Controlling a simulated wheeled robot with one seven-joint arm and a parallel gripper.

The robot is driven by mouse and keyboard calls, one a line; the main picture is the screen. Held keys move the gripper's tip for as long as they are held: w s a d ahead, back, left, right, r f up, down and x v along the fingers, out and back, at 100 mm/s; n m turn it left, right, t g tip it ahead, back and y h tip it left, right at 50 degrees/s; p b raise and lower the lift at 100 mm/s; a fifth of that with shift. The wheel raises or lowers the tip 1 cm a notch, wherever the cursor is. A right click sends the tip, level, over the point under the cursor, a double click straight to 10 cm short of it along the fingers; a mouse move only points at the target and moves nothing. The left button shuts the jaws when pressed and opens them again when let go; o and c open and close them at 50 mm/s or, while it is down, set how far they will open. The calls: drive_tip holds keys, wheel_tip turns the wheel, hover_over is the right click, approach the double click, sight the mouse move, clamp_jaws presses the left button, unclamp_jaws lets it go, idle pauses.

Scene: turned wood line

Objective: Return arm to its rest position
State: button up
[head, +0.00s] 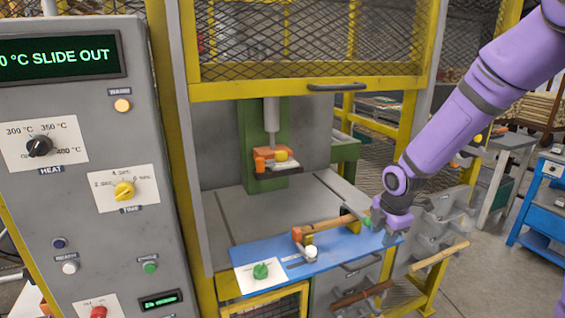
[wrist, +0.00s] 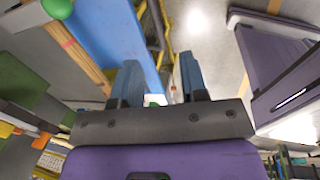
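My gripper (head: 390,235) is at the right end of the blue slide plate (head: 342,258), beside the wooden bar (head: 328,227) on it. My purple arm reaches down to it from the upper right. In the wrist view the two blue-grey fingers of my gripper (wrist: 160,68) stand apart with no object held between them. There the blue plate (wrist: 105,30) and a wooden bar (wrist: 75,48) lie to the left of the fingers. A green ball (wrist: 57,8) shows at the top left.
A grey control panel (head: 92,165) reading "0 °C SLIDE OUT" stands at the left. A raised yellow mesh guard (head: 310,90) is above the press. A rack with turned wooden pieces (head: 440,257) is at the right, near a blue cart (head: 545,205). Open floor (head: 480,280) lies between.

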drive_tip(key=s+r+m+t+h, duration=0.1)
drive_tip(key=s+r+m, duration=0.4)
drive_tip(key=r, duration=0.4)
drive_tip(key=s+r+m+h, duration=0.1)
drive_tip(key=s+r+m, duration=0.45)
drive_tip(key=r, duration=0.25)
drive_tip(key=s+r+m+t, duration=0.1)
drive_tip(key=s+r+m, duration=0.3)
drive_tip(key=s, duration=0.4)
drive_tip(key=s+r+m+t+y, duration=0.1)
drive_tip(key=s+r+m, duration=0.3)
drive_tip(key=s, duration=0.5)
drive_tip(key=shift+a+r+m+y, duration=0.2)
drive_tip(key=shift+a+m+y, duration=0.15)
drive_tip(key=shift+m, duration=0.8)
